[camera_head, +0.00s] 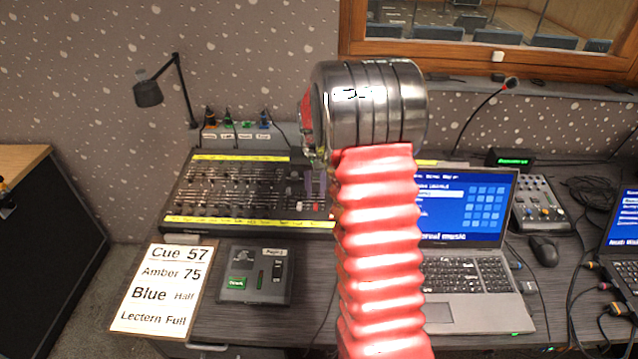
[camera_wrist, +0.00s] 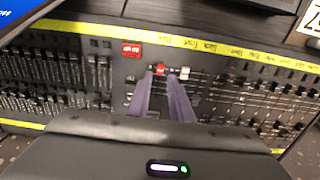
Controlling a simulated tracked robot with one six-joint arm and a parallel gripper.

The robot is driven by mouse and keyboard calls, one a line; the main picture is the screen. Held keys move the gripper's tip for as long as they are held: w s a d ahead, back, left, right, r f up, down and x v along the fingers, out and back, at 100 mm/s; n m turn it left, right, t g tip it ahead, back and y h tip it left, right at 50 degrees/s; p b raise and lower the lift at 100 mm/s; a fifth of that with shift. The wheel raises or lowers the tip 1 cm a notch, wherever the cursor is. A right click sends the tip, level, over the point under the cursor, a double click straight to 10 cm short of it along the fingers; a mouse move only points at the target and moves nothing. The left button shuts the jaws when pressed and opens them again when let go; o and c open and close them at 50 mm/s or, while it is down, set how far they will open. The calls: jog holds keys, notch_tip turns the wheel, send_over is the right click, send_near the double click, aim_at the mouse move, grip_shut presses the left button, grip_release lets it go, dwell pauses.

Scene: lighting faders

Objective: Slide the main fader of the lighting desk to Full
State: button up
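The lighting desk (camera_head: 262,224) is a dark console with rows of faders and yellow label strips. In the wrist view the desk (camera_wrist: 222,49) appears turned around. My gripper (camera_wrist: 161,75) has two purple fingers reaching down to its face, with a gap between the tips. A red fader knob (camera_wrist: 160,68) shows at that gap; I cannot tell whether the fingers touch it. A white knob (camera_wrist: 185,72) is just right of the right finger. The label of the main fader is unreadable. My gripper (camera_head: 316,186) is partly hidden by my arm in the head view.
A cue card (camera_head: 160,291) and a small box with a green button (camera_head: 258,275) lie in front of the desk. A laptop (camera_head: 470,275) stands close on the right. A lamp (camera_head: 149,93) stands behind, left. A red square button (camera_wrist: 131,49) is near the fingers.

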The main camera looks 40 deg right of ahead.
aim_at(316, 205)
jog(key=shift+w+d+f, duration=0.1)
jog(key=shift+w+f, duration=0.05)
jog(key=shift+f, duration=2.5)
jog(key=c, duration=0.5)
jog(key=shift+w+d, duration=0.1)
jog(key=shift+w+d+r, duration=0.15)
jog(key=shift+w+d, duration=0.75)
jog(key=shift+w, duration=0.25)
jog(key=shift+w+d+r, duration=0.15)
jog(key=shift+w+d, duration=0.75)
jog(key=shift+w, duration=0.25)
jog(key=o, duration=0.5)
jog(key=shift+c, duration=0.2)
jog(key=shift+a, duration=0.1)
